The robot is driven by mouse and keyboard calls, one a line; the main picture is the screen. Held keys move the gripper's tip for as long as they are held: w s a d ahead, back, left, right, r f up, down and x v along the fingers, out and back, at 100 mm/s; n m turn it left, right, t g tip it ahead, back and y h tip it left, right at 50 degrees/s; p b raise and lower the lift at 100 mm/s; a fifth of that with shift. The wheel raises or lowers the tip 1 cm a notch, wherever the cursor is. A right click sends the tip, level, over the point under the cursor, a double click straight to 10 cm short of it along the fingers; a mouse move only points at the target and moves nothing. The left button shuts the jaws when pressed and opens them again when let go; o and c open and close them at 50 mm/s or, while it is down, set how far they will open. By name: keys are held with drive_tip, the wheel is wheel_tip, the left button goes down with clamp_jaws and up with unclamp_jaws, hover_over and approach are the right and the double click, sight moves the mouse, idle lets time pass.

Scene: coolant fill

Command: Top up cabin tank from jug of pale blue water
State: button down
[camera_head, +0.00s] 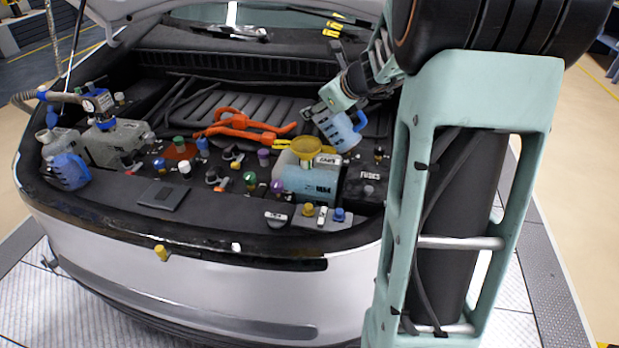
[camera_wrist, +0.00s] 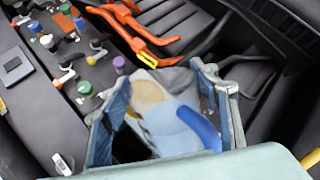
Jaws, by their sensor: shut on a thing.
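My gripper (camera_head: 334,110) is shut on a translucent jug with a blue handle (camera_head: 339,132) and holds it raised above the engine bay. The jug looks tilted. In the wrist view the jug (camera_wrist: 175,132) sits between the two fingers of my gripper (camera_wrist: 160,78). A pale tank with blue liquid inside (camera_head: 306,182) stands below and left of the jug, with a yellow funnel (camera_head: 307,149) in its top. The jug is close to the funnel's right side. Whether it touches the funnel, and whether water flows, I cannot tell.
Orange cables (camera_head: 240,125) lie behind the funnel. Several coloured caps and a black fuse box (camera_head: 366,185) crowd the bay.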

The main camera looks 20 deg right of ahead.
drive_tip(key=shift+w+a+f+g+p, duration=0.1)
drive_tip(key=shift+g+p, duration=0.2)
drive_tip(key=shift+p, duration=1.3)
idle(0.8)
drive_tip(key=shift+w+a+f+n+g+h+p, duration=0.15)
drive_tip(key=shift+f+g+h+p, duration=0.25)
drive_tip(key=shift+p, duration=1.4)
drive_tip(key=shift+w+a+f+n+g+h+p, duration=0.15)
drive_tip(key=shift+f+n+g+h+p, duration=0.2)
drive_tip(key=shift+p, duration=1.4)
idle(2.0)
